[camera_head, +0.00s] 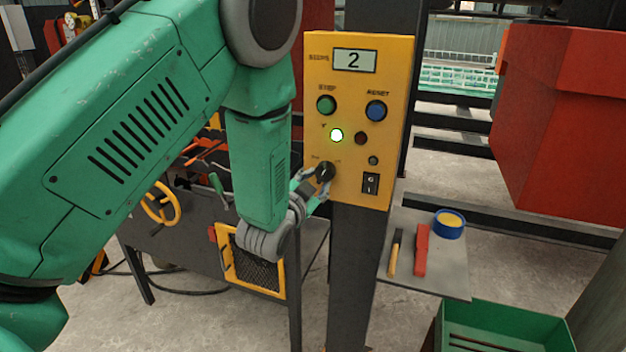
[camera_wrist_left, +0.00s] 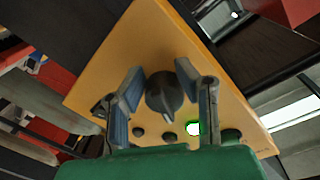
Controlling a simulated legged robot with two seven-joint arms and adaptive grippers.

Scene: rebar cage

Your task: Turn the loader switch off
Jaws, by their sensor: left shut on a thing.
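The yellow control panel (camera_head: 391,60) stands upright on a dark post and shows a "2" on its display. A black rotary knob (camera_head: 325,172), which looks like the loader switch, sits at its lower left, with small labels too blurred to read surely. My left gripper (camera_head: 322,187) is at this knob, its fingers on either side. In the left wrist view the knob (camera_wrist_left: 165,92) lies between the two fingers (camera_wrist_left: 166,100), and the gripper is shut on it. The knob's exact setting is hard to tell. My right gripper is not in view.
The panel also bears a green button (camera_head: 326,104), a blue button (camera_head: 376,110), a lit lamp (camera_head: 336,135) and a black rocker switch (camera_head: 370,183). Below is a grey shelf (camera_head: 455,280) with tools and a blue tape roll (camera_head: 449,224). A red box (camera_head: 560,130) hangs right.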

